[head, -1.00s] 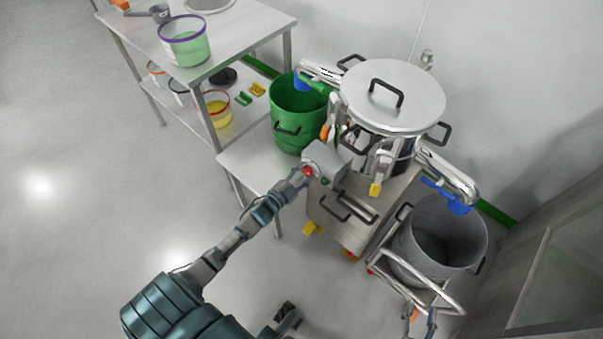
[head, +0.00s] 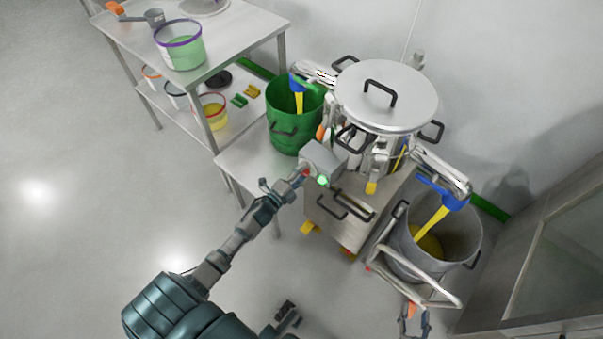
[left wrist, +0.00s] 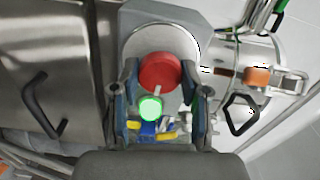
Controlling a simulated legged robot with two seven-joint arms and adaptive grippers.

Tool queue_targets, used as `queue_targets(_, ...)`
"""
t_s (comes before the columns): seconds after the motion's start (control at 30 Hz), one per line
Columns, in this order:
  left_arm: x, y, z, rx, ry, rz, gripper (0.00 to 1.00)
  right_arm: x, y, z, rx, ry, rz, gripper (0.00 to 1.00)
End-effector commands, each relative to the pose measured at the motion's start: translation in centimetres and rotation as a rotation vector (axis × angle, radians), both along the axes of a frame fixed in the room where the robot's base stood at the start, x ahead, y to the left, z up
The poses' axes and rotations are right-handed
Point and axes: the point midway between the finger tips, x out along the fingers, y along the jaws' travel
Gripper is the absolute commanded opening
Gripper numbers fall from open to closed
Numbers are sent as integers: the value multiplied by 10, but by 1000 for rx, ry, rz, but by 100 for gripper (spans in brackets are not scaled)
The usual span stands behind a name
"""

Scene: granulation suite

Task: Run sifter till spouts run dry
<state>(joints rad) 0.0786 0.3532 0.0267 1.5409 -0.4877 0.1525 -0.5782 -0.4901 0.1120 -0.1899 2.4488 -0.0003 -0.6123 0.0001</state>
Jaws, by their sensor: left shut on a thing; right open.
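The sifter (head: 385,95), a lidded steel drum on a cabinet, has two blue-ended spouts. Yellow material streams from the left spout (head: 299,82) into the green bin (head: 297,125), and from the right spout (head: 445,190) into the grey bin (head: 402,240), where yellow lies on the bottom. My left gripper (head: 300,176) is at the control box (head: 323,158). Its fingers (left wrist: 167,85) are either side of the red button (left wrist: 160,71), shut on it as far as I can tell. The green button (left wrist: 150,109) is lit. My right gripper (head: 412,318) is open, low in the head view, and partly hidden.
A steel table (head: 235,30) at upper left holds a tub of green material (head: 181,48) and a scoop. Its lower shelf holds smaller tubs. The floor at left is clear.

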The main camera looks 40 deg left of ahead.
Motion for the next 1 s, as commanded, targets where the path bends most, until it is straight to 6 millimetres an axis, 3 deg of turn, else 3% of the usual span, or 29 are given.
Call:
queue_targets(0.03, -2, 0, -7, 6, 12, 2, 10, 0, 0, -1, 0, 1, 0, 46)
queue_targets(0.47, -2, -1, -7, 13, 12, 1, 10, 0, 0, -1, -1, 3, 0, 46)
queue_targets(0.5, -2, -1, -7, 13, 12, 1, 52, 0, 0, -1, -1, 3, 0, 46)
queue_targets(0.57, -2, -1, -7, 13, 11, 0, 67, 0, 0, -1, -1, 3, 0, 46)
queue_targets(0.87, -2, 0, -2, 12, 3, 0, 70, -1, 0, -1, 0, 3, 2, 46)
queue_targets(1.0, -12, 0, -3, 12, 4, 0, 70, -1, 0, 0, 0, 2, 2, 46)
